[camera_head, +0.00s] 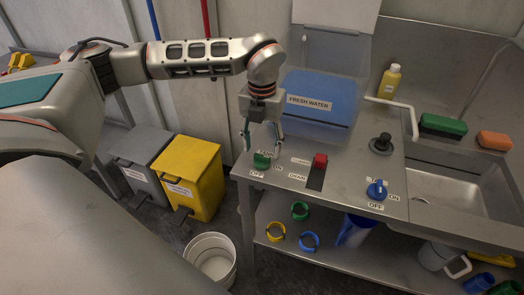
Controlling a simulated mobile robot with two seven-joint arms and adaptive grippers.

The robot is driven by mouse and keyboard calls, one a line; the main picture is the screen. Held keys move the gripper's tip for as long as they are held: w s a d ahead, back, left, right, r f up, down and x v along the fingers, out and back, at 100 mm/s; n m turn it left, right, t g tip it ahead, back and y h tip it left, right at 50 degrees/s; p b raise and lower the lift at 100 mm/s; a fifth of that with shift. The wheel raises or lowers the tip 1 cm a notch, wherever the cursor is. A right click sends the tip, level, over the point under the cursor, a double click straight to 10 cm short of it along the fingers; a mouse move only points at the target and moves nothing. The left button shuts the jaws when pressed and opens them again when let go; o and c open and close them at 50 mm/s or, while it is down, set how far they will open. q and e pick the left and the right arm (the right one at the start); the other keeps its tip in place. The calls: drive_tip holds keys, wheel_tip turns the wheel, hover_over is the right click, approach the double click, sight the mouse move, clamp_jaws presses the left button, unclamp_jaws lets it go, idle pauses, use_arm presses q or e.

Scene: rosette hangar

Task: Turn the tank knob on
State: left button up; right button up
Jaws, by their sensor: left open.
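A green knob (261,160) sits on the steel counter near its left front corner, with ON to its right and OFF below it. The label behind it is partly covered and hard to read. A blue knob (377,189) with ON and OFF labels sits further right; its upper label is partly hidden. My left gripper (262,146) points down with its fingers spread, just above and behind the green knob. I cannot tell whether a fingertip touches it. The blue FRESH WATER tank (318,97) stands behind on the counter. My right gripper is not in view.
A red lever (320,160) in a slot labelled DRAIN stands right of the green knob. A black knob (381,141), a yellow bottle (390,81) and the sink (447,190) are further right. Grey (147,157) and yellow bins (188,172) stand on the floor left.

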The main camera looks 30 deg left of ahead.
sight(262, 156)
use_arm(q)
wheel_tip(262, 156, up, 9)
drive_tip(key=shift+r, duration=0.2)
idle(0.6)
